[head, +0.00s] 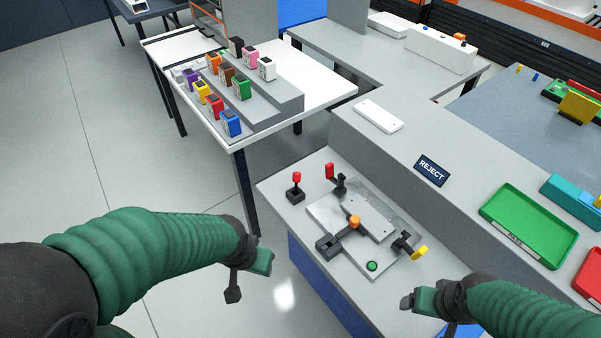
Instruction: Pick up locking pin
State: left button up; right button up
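A red-topped pin (296,180) stands upright in a small black block (295,194) at the left end of the grey bench; it may be the locking pin, but I cannot be sure. To its right a metal fixture plate (345,253) carries a red-handled clamp (330,172), an orange knob (354,221), a yellow-handled clamp (418,252) and a green button (372,266). My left gripper (248,277) is open and empty, left of the bench and apart from the pin. My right gripper (413,302) is at the bench's front right, touching none of these; its finger gap is unclear.
A raised grey ledge behind the fixture holds a white plate (378,115), a REJECT sign (432,170) and a green tray (526,229). A white table (325,88) with several coloured boxes stands at the back left. Bare floor lies left of the bench.

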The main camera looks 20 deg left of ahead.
aim_at(295, 175)
jog(key=i+j+z, duration=0.1)
jog(key=j, duration=0.35)
jog(key=i+j+z, duration=0.15)
jog(key=i+j, duration=0.15)
jog(key=j, duration=0.15)
jog(key=i+j+z, duration=0.1)
jog(key=j, duration=0.35)
jog(key=i+j+z, duration=0.1)
jog(key=j, duration=0.35)
jog(key=i+j+z, duration=0.15)
jog(key=j, duration=0.35)
jog(key=i+j+z, duration=0.1)
jog(key=j, duration=0.4)
jog(key=i+j+z, duration=0.1)
jog(key=j, duration=0.45)
jog(key=i+l, duration=0.05)
